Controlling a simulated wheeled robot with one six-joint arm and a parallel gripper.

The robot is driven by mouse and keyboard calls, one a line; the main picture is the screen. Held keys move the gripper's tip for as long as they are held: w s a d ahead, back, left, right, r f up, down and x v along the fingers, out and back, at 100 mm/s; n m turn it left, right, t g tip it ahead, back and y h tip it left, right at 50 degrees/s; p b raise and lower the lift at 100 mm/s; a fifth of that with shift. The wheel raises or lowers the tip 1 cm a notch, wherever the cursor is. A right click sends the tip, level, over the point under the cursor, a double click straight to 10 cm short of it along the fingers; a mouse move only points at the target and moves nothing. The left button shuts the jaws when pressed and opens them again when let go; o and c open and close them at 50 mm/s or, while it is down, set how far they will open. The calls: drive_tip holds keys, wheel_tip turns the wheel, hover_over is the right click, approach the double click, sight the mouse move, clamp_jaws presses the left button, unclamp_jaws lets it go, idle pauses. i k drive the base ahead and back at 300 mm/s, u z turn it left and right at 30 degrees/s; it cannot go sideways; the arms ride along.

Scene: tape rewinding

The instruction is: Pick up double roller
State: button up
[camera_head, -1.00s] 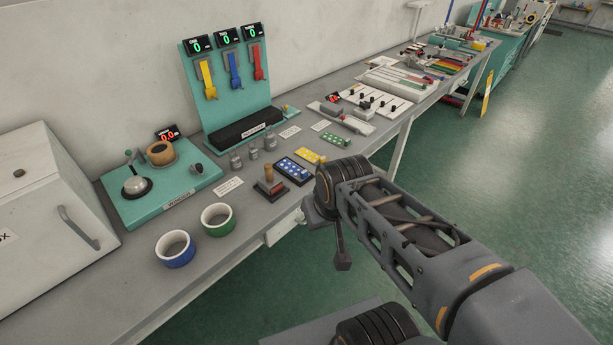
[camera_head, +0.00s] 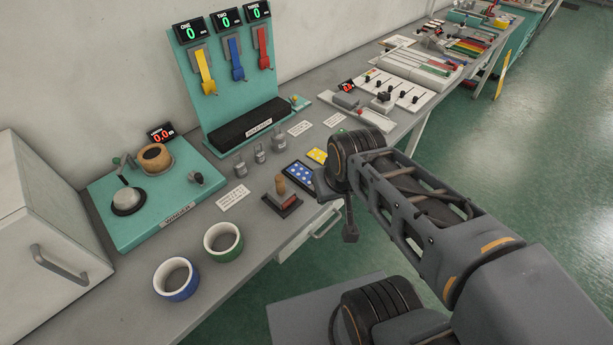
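I cannot tell for sure which thing is the double roller. A blue-sided ring (camera_head: 182,293) and a green-sided ring (camera_head: 228,257), both with white rims, stand side by side near the front edge of the bench. A teal machine (camera_head: 122,232) behind them bears a tan roll (camera_head: 155,157), a grey domed part with a lever (camera_head: 128,200) and a red display. My arm reaches in from the lower right. A small dark part at its end, perhaps my gripper (camera_head: 350,233), hangs past the bench's front edge, apart from the rings. Its fingers cannot be made out.
A white box with a handle (camera_head: 58,267) stands at the left. A wooden-handled stamp (camera_head: 282,188), small weights (camera_head: 260,153) and a teal stand with coloured hooks (camera_head: 205,88) are on the bench (camera_head: 215,300). Slider panels lie farther right. The green floor is open.

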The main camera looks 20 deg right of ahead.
sight(281, 192)
drive_tip(key=k, duration=1.2)
drive_tip(key=u, duration=0.8)
drive_tip(key=i, duration=1.2)
drive_tip(key=z, duration=0.65)
